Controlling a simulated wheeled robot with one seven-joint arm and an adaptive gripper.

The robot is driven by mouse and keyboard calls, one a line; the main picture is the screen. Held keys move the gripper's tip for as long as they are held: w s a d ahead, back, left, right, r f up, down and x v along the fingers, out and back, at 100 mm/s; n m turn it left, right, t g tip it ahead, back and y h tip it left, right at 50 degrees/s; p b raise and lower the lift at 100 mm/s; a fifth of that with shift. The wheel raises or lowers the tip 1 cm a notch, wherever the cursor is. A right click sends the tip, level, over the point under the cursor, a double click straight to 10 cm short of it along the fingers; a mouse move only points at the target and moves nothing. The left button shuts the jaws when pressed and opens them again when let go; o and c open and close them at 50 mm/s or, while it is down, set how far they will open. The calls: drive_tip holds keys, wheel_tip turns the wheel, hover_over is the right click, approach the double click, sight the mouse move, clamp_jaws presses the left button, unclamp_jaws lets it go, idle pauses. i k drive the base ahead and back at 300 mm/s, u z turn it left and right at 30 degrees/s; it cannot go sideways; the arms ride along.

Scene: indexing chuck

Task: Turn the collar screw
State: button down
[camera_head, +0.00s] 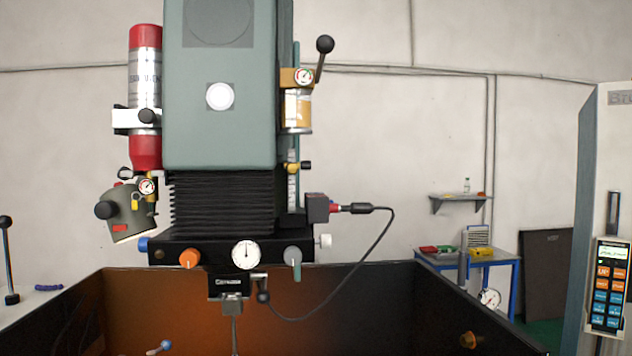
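I cannot tell which part is the collar screw. The machine head (220,130) is green-grey, with black bellows (222,203) under it and a dark block (215,254) below. The block carries an orange knob (189,258), a round dial (245,254), a grey knob with a lever (293,256), a white knob (325,241) at right and a blue knob (144,244) at left. A small metal holder (232,303) with a thin rod (235,335) hangs beneath. My gripper is not in view.
A dark-walled enclosure (380,290) surrounds the space below the head. A black cable (365,260) loops at right. A blue-tipped handle (160,348) and a brass-coloured knob (469,340) show low down. A control panel (608,285) stands far right, a blue bench (490,262) behind.

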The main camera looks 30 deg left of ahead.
sight(305, 165)
drive_tip(key=z, duration=2.15)
drive_tip(key=i, duration=1.25)
drive_tip(key=u, duration=4)
drive_tip(key=i, duration=0.5)
drive_tip(key=u, duration=0.15)
